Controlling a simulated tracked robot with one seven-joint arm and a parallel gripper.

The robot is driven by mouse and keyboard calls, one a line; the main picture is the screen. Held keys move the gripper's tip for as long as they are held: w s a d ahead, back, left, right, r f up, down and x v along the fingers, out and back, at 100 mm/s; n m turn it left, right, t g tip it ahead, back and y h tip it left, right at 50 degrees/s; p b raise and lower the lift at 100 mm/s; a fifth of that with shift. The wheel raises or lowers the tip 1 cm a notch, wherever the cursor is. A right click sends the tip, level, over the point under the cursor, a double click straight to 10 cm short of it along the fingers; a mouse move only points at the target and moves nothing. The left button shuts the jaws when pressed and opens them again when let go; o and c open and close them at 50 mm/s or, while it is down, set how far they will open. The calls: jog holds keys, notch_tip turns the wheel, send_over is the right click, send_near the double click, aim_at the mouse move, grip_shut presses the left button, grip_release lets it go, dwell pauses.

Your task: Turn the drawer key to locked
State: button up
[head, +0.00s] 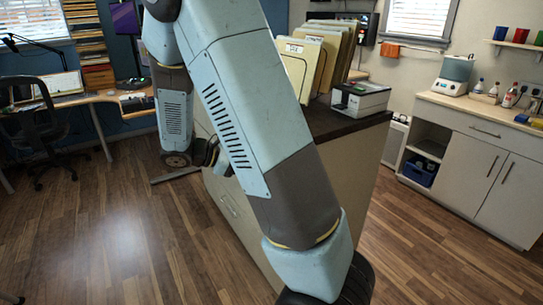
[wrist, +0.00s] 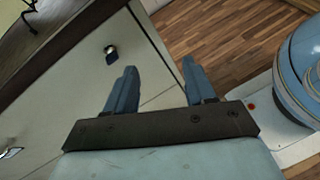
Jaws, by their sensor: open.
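The drawer key (wrist: 111,53) shows in the wrist view as a small dark and silvery piece on the pale cabinet face. Its turned position is too small to read. My gripper (wrist: 159,63) is open and empty, with its two blue fingers pointing towards the top of the wrist view. The key lies beyond the left finger and a little to its left, and the fingers are apart from it. In the head view the cabinet (head: 362,165) stands in the middle, and my arm hides much of its drawer front. I cannot make out the key or the fingers there.
The cabinet's dark top (head: 325,122) carries a folder rack (head: 308,60) and a small boxy device (head: 360,98). A metal piece, perhaps a handle (wrist: 10,152), is on the cabinet face. A chair (head: 38,125) stands at left. Wooden floor (head: 100,230) is clear at left.

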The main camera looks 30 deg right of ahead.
jog(key=w+a+f+n+t+h, duration=0.2)
jog(key=w+f+n+t+h, duration=0.15)
jog(key=w+n+h, duration=0.2)
jog(key=w+d, duration=0.1)
jog(key=d, duration=1.2)
jog(key=shift+w+d+f, duration=0.2)
jog(key=shift+f, duration=0.05)
jog(key=shift+c, duration=0.4)
jog(key=c, duration=0.9)
jog(key=shift+d, duration=0.15)
grip_shut()
